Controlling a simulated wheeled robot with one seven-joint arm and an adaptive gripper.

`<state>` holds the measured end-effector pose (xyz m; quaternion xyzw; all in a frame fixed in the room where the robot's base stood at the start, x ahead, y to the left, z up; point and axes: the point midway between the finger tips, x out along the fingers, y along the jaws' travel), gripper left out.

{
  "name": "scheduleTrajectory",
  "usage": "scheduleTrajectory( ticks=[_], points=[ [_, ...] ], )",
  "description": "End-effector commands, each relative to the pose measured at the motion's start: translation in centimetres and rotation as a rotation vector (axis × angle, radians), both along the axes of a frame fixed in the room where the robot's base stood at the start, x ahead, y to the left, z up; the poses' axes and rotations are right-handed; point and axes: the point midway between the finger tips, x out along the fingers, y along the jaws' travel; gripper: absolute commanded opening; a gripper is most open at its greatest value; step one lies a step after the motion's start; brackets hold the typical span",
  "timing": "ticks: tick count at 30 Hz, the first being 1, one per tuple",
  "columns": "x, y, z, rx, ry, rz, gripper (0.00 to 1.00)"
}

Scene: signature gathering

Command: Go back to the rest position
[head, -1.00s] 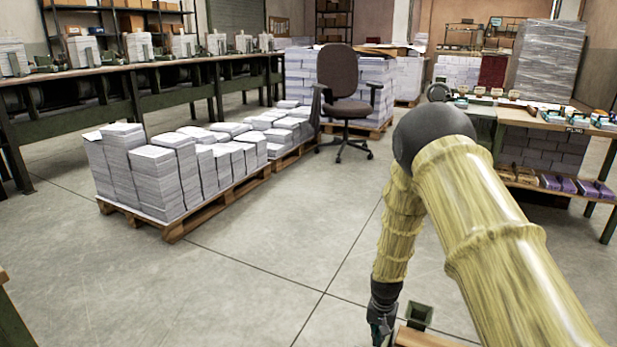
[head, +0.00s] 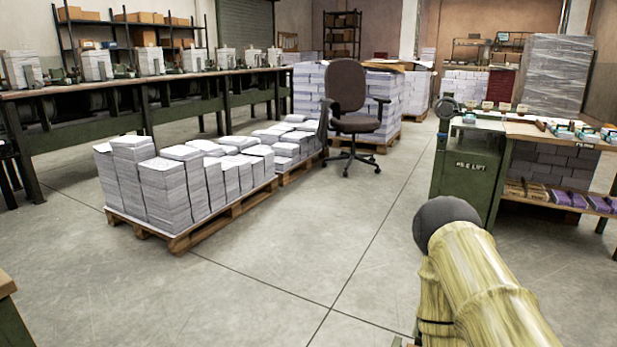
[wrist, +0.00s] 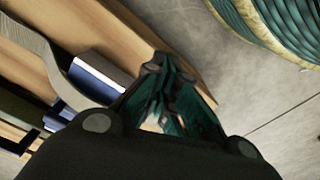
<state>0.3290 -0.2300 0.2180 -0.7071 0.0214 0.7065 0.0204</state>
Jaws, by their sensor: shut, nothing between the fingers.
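My gripper (wrist: 168,75) shows in the wrist view with its dark green fingers drawn together, shut and empty. It is above or beside a wooden surface (wrist: 75,30), with bare concrete floor to the right. In the head view only the upper part of my arm shows at the lower right. The gripper itself is out of that view, below the arm.
A blue and silver object (wrist: 95,75) lies near the fingers. A pallet (head: 190,240) of paper stacks stands left of centre, an office chair (head: 352,110) behind it. A green cabinet and bench (head: 464,175) stand at right. The middle floor is clear.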

Motion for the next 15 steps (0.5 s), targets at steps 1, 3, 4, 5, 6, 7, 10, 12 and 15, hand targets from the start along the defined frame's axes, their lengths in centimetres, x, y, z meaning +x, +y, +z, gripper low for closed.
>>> scheduleTrajectory(
  ticks=[1, 3, 4, 5, 6, 7, 10, 12, 15],
  points=[
    [-1.2, 0.1, 0.3, 0.004, 0.005, 0.008, 0.0],
    [-2.8, 0.3, 0.8, 0.01, 0.005, 0.021, 0.0],
    [-2.5, 0.3, 1.5, 0.01, 0.0, 0.022, 0.0],
    [-2.3, 0.3, 1.9, 0.01, -0.001, 0.022, 0.0],
    [-2.3, 0.3, 2.2, 0.01, -0.001, 0.021, 0.0],
    [-2.3, 0.3, 2.4, 0.009, -0.001, 0.021, 0.0],
    [-2.3, 0.3, 3.4, 0.009, 0.0, 0.021, 0.0],
    [-2.3, 0.3, 4.1, 0.009, 0.0, 0.02, 0.0],
    [-2.3, 0.3, 5.4, 0.009, 0.0, 0.02, 0.0]
  ],
)
